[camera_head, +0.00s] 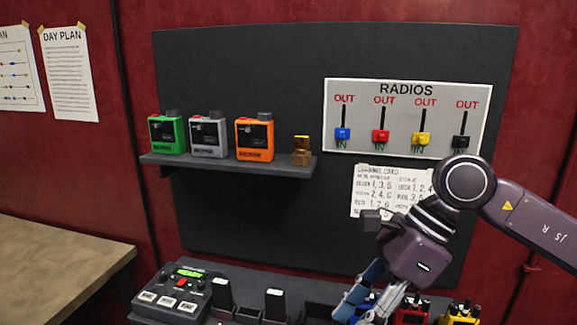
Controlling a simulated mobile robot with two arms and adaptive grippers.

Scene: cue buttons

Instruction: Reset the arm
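My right arm comes in from the right, and its gripper (372,298) points down over the lower shelf, close to a blue radio (366,310). The fingers overlap the radio in the picture, and I cannot tell whether they touch or hold it. The fingertips are at the bottom edge, so their opening is unclear. My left gripper is not in view.
A red radio (412,310) and a yellow radio (462,314) stand right of my gripper. A console (182,292) reads READY at lower left. Green (166,136), grey (208,135) and orange (254,139) radios stand on the upper shelf. The RADIOS board (335,105) shows sliders down at IN.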

